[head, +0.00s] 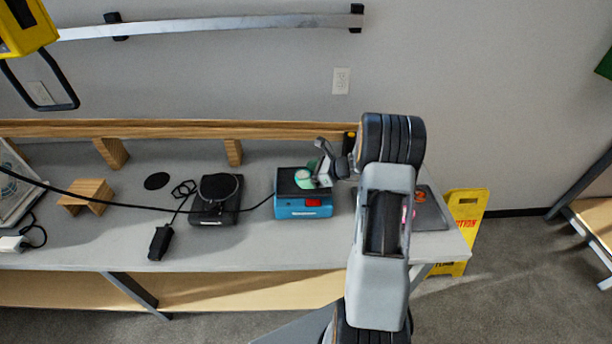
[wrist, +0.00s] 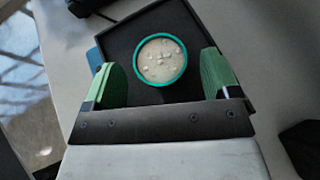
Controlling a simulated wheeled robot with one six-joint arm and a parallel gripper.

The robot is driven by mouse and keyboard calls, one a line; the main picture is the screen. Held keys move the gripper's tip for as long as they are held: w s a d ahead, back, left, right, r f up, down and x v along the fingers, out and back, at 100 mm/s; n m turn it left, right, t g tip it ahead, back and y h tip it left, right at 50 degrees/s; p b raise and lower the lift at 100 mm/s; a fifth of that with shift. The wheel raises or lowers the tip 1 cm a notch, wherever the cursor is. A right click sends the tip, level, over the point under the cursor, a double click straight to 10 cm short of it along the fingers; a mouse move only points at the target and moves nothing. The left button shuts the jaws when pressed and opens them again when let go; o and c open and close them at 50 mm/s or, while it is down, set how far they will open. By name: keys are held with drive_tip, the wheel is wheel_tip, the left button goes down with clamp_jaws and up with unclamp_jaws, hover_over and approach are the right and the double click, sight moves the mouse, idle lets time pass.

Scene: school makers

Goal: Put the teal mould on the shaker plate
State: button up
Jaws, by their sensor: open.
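The teal mould (wrist: 160,60) is a round cup with a teal rim and a pale, speckled filling. It sits upright on the black shaker plate (wrist: 120,30), the flat top of a blue box, the shaker (head: 303,210). In the head view the mould (head: 302,178) shows small on that plate, partly hidden by my gripper. My gripper (wrist: 160,72) is open, with one green finger on each side of the mould and a visible gap at both sides. In the head view my gripper (head: 322,172) is just above the plate.
Left of the shaker stand a black device with a round top (head: 216,195) and a black handheld unit (head: 161,241). A black cable crosses the bench. A wooden block (head: 86,196) is further left. A yellow caution sign (head: 466,230) stands past the bench's right end.

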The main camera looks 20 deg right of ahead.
drive_tip(key=v, duration=1)
drive_tip(key=s+a+r+n+g+h, duration=0.1)
drive_tip(key=s+a+r+n+g, duration=0.25)
drive_tip(key=a+n, duration=0.3)
drive_tip(key=s+a+r+n+g+h, duration=0.2)
drive_tip(key=s+a+n, duration=0.2)
drive_tip(key=a+n, duration=0.3)
drive_tip(key=s+a+r+n+h, duration=0.3)
drive_tip(key=s+a+n+h, duration=0.2)
drive_tip(key=s+n, duration=0.5)
drive_tip(key=n+t+h, duration=0.1)
drive_tip(key=n, duration=0.2)
drive_tip(key=shift+s+a+b, duration=0.35)
drive_tip(key=shift+r, duration=0.1)
